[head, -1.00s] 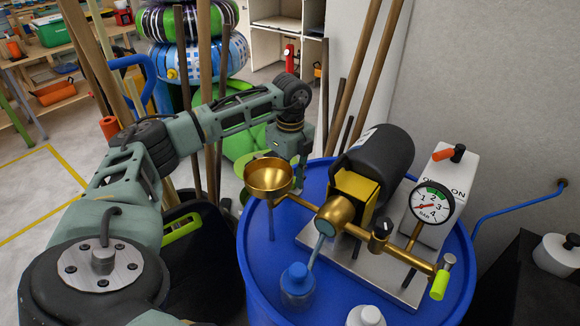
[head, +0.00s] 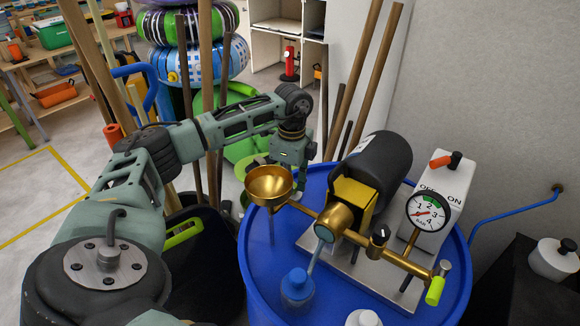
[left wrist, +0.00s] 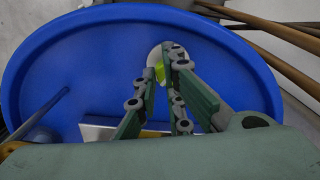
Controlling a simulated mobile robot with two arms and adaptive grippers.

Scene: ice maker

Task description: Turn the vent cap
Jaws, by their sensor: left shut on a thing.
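The vent cap (left wrist: 155,56) looks like a pale round cap with a yellow-green part, on the blue drum top (left wrist: 75,60) in the left wrist view. My left gripper (left wrist: 163,72) is shut on the yellow-green part, with the fingertips over the pale cap. In the head view my left gripper (head: 296,185) points down at the far left edge of the drum (head: 258,285), behind the brass funnel (head: 268,184). The cap is hard to make out in that view. My right gripper does not show.
On the drum stand a black motor (head: 378,165), a pressure gauge (head: 427,212), brass piping with a yellow-green handle (head: 435,291) and a blue bottle (head: 296,288). Wooden poles (head: 355,75) lean behind the drum. A wall closes off the right.

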